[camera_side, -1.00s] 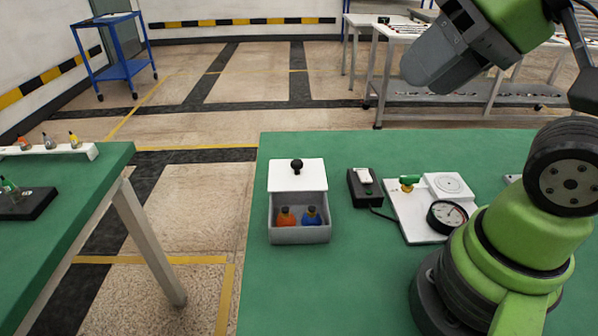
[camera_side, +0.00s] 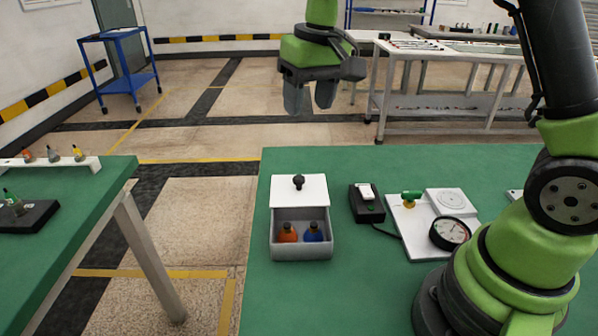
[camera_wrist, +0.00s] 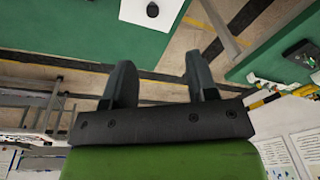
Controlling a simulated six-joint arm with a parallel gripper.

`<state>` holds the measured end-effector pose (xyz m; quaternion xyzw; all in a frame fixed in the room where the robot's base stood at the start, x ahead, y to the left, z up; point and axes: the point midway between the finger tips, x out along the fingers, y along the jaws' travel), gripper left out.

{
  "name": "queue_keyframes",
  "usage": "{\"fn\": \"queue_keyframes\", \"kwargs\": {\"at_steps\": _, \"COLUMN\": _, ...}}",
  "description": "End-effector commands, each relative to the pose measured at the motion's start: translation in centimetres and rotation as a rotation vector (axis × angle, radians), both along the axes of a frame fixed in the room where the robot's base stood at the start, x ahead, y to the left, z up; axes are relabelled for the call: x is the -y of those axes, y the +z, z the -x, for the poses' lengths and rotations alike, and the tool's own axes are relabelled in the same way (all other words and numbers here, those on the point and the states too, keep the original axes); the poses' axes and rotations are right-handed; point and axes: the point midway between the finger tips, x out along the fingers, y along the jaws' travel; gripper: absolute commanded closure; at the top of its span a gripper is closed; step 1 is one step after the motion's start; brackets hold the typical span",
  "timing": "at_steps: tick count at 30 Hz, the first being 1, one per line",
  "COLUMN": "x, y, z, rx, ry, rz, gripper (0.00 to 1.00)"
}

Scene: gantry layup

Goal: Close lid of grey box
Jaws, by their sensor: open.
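The grey box (camera_side: 302,251) stands on the green table in the side view, its front half open. An orange flask (camera_side: 287,234) and a blue flask (camera_side: 313,233) sit inside it. Its white lid (camera_side: 285,190) with a black knob (camera_side: 298,182) covers the rear part. In the wrist view the lid (camera_wrist: 163,9) and knob (camera_wrist: 152,10) show at the top edge; the rest of the box is cut off. My gripper (camera_side: 309,100) is open and empty, pointing down, above and behind the box. Its fingers also show in the wrist view (camera_wrist: 160,88).
Right of the box are a black switch box (camera_side: 367,204) and a white board (camera_side: 410,232) with a green-handled valve and a gauge (camera_side: 450,233). Another green table (camera_side: 75,210) stands left, across a floor gap. The table's front left is clear.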

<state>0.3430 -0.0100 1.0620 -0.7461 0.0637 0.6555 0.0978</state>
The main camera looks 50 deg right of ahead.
Motion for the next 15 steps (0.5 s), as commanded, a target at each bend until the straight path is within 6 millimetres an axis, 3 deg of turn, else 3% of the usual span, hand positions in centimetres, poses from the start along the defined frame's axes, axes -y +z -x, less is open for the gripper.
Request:
{"fn": "queue_keyframes", "kwargs": {"at_steps": 1, "x": 0.3, "y": -1.8, "z": -1.0, "rx": -0.037, "ry": 0.006, "rz": 0.007, "gripper": 0.47}}
{"fn": "queue_keyframes", "kwargs": {"at_steps": 6, "x": 1.1, "y": -5.6, "z": -2.9, "rx": -0.109, "ry": 0.026, "rz": 0.029, "gripper": 0.47}}
{"fn": "queue_keyframes", "kwargs": {"at_steps": 15, "x": 1.3, "y": -8.7, "z": -3.4, "rx": -0.138, "ry": 0.034, "rz": 0.036, "gripper": 0.47}}
